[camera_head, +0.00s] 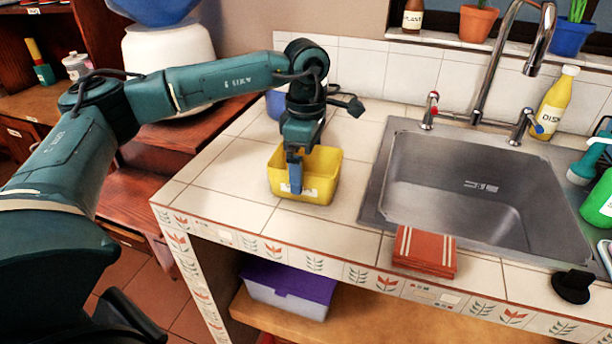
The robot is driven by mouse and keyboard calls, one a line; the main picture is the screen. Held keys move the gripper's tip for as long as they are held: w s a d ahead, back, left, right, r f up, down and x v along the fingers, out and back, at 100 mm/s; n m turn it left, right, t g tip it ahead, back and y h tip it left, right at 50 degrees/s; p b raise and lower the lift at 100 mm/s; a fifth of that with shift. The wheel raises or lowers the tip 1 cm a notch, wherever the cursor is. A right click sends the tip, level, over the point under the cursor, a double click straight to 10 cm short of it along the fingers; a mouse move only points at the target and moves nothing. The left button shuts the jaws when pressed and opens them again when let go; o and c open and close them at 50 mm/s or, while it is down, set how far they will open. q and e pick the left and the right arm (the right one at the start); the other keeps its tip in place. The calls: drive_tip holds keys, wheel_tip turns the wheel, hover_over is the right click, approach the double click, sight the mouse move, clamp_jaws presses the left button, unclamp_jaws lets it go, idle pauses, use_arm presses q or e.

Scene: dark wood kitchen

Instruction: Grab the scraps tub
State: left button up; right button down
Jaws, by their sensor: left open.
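A small yellow tub (322,187) with a white label on its front stands on the tiled counter, left of the sink. It appears to be the scraps tub. My left gripper (295,178) points down at the tub's left part. One blue finger shows in front of the tub's label side, and the other finger is mostly hidden. The gripper is open, and I cannot tell whether it touches the tub wall.
A metal sink (400,165) with a tall faucet (490,75) lies to the right. A folded orange cloth (424,251) lies at the counter's front edge. A blue item (275,104) stands behind my gripper. The counter left of the tub is clear.

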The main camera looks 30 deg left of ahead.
use_arm(q)
drive_tip(key=shift+c, duration=0.6)
drive_tip(key=c, duration=0.6)
drive_tip(key=shift+c, duration=0.2)
